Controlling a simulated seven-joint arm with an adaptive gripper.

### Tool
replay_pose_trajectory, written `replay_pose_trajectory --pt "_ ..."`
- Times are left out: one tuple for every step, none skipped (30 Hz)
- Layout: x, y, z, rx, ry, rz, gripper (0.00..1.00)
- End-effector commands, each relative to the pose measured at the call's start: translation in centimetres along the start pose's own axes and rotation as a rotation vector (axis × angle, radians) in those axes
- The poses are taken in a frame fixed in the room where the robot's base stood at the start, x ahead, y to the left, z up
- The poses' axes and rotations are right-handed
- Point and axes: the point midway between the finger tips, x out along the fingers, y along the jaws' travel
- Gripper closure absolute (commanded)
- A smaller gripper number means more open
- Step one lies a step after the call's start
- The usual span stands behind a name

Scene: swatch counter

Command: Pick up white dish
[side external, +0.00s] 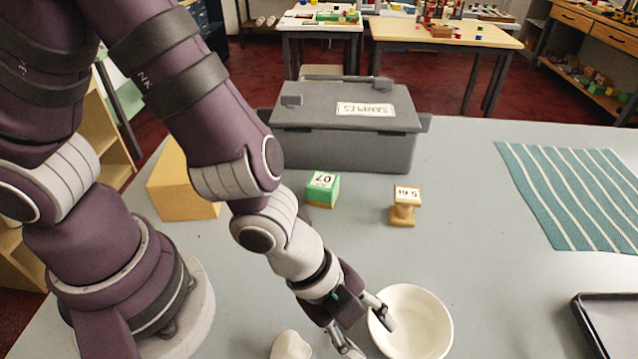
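The white dish (425,325) is a round bowl that stands upright on the grey counter near the bottom of the side external view. My gripper (371,336) reaches down at its left side with the fingers spread apart. One finger overlaps the dish's left rim in the picture, and the other finger is outside the dish to the left. I cannot tell whether either finger touches the dish.
A white rounded object (290,346) lies left of my gripper. Behind are a green block (322,190), a wooden stamp-like piece (404,207), a grey samples box (345,145) and a yellow block (182,190). A dark tray (612,325) and striped cloth (575,195) lie right.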

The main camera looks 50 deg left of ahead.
Motion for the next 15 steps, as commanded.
replay_pose_trajectory --pt "0.7 0.0 0.1 0.000 -0.003 0.004 0.62" --pt "1.2 0.0 0.1 0.000 -0.004 0.004 0.62" --pt "1.9 -0.1 0.1 0.000 -0.003 0.004 0.62" --pt "2.4 -0.1 0.1 -0.001 -0.003 0.004 0.62" --pt "2.9 -0.1 0.2 -0.001 -0.004 0.005 0.62" --pt "3.5 -0.2 0.1 -0.001 -0.003 0.005 0.62" --pt "3.9 -0.2 0.1 -0.001 -0.002 0.003 0.62" --pt "4.2 -0.2 0.1 -0.001 -0.002 0.003 0.62" --pt "4.5 -0.2 0.1 -0.001 -0.002 0.003 0.62" --pt "4.7 -0.2 0.1 -0.001 -0.002 0.002 0.62" --pt "4.8 -0.2 0.1 -0.001 -0.002 0.002 0.62" --pt "4.9 -0.2 0.1 -0.001 -0.001 0.001 0.62" --pt "4.9 -0.3 0.1 -0.001 -0.001 0.001 0.62" --pt "4.9 -0.3 0.1 -0.001 -0.001 0.001 0.62" --pt "4.9 -0.3 0.1 -0.001 -0.001 0.001 0.62"
